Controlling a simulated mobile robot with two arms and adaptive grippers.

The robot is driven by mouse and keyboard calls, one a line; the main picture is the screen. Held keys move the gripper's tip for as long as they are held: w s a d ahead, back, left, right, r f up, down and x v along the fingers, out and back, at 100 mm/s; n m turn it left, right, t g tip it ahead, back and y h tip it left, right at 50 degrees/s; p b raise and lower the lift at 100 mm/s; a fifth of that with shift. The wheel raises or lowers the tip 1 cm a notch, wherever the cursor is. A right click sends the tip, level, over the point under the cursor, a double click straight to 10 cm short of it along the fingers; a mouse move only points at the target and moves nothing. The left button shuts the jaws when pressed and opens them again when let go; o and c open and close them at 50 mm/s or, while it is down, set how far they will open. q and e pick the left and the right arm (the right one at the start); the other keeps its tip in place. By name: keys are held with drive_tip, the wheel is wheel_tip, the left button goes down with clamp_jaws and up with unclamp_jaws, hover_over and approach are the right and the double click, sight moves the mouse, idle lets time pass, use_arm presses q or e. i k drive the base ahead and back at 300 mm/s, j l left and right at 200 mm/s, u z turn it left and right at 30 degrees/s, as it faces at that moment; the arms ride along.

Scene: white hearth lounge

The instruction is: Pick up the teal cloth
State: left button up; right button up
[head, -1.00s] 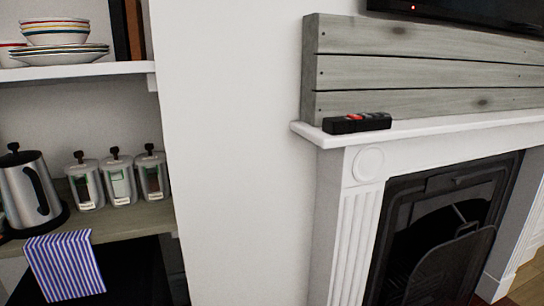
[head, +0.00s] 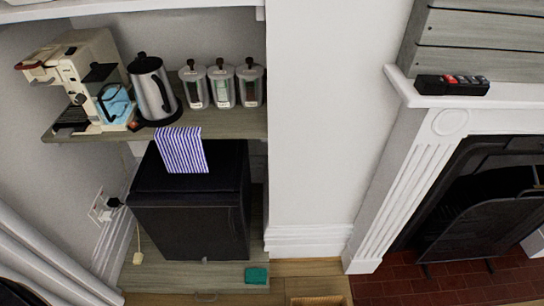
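Neither of my grippers shows in the head view.
A black mini fridge (head: 190,218) stands under a wooden shelf (head: 230,124) holding a coffee machine, a kettle (head: 152,90) and jars. A striped cloth (head: 181,150) hangs over the shelf edge. A woven item (head: 318,300) is at the bottom edge. The fireplace is right.

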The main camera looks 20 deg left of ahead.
sight(253, 277)
drive_tip(key=k+u, duration=0.3)
drive_tip(key=k+j+u, duration=0.1)
drive_tip(key=k+u, duration=0.2)
drive_tip(key=k+l, duration=0.2)
drive_tip(key=k, duration=0.25)
